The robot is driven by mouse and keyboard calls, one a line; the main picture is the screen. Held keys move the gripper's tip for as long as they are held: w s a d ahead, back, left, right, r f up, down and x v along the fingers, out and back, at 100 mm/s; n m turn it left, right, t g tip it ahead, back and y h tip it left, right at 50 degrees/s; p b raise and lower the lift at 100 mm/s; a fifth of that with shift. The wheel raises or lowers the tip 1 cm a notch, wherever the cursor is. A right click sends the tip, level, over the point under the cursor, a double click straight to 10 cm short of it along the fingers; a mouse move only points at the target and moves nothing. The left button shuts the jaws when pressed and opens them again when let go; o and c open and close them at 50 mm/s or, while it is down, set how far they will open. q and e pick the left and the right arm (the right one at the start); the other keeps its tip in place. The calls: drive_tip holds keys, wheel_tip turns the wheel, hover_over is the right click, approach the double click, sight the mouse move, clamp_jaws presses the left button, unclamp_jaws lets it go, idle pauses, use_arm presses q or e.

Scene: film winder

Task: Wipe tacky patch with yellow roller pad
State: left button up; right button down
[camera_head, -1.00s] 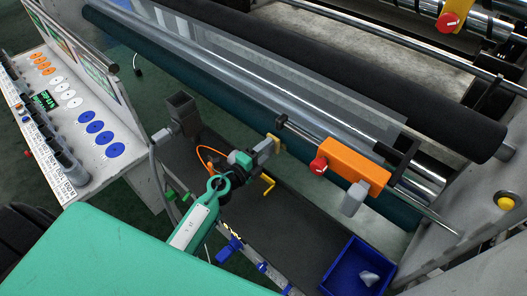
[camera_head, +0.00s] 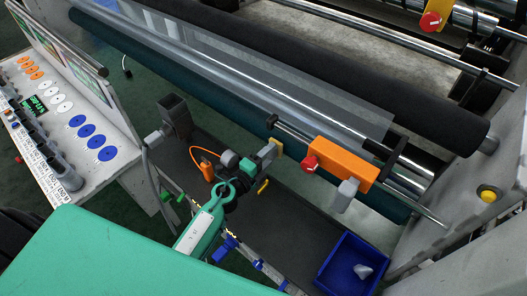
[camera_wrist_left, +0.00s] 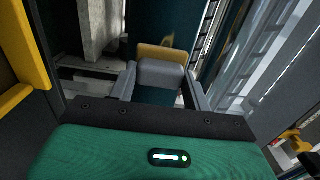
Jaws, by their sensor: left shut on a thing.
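My left gripper (camera_head: 268,153) is shut on the grey block of the yellow pad (camera_head: 277,146). In the left wrist view, the gripper's two grey fingers (camera_wrist_left: 160,88) clasp the grey block, and the yellow pad (camera_wrist_left: 160,53) faces away from me at its far end. In the head view the pad is near the front teal roller (camera_head: 225,103), left of the orange box; I cannot tell whether it touches the roller. I cannot make out the tacky patch. My right gripper is not in view.
An orange box (camera_head: 343,163) with a red button sits on a rail right of the gripper. A blue bin (camera_head: 345,287) holds a pale lump. A dark tray (camera_head: 285,215) lies below the gripper. A control panel (camera_head: 62,100) stands at left. A black roller (camera_head: 400,90) runs behind.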

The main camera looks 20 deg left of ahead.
use_arm(q)
drive_tip(key=shift+w, duration=0.15)
drive_tip(key=shift+w+a+r, duration=0.1)
drive_tip(key=shift+w+a, duration=0.15)
drive_tip(key=shift+a, duration=0.4)
drive_tip(key=shift+w+a+r, duration=0.1)
drive_tip(key=shift+w+a, duration=0.15)
drive_tip(key=shift+a, duration=0.35)
drive_tip(key=shift+w+a, duration=0.25)
drive_tip(key=shift+a, duration=0.4)
drive_tip(key=shift+s+a+f, duration=0.25)
drive_tip(key=shift+s+a, duration=0.05)
drive_tip(key=shift+s, duration=0.25)
drive_tip(key=shift+v, duration=2.3)
drive_tip(key=shift+d, duration=0.15)
drive_tip(key=shift+s, duration=0.1)
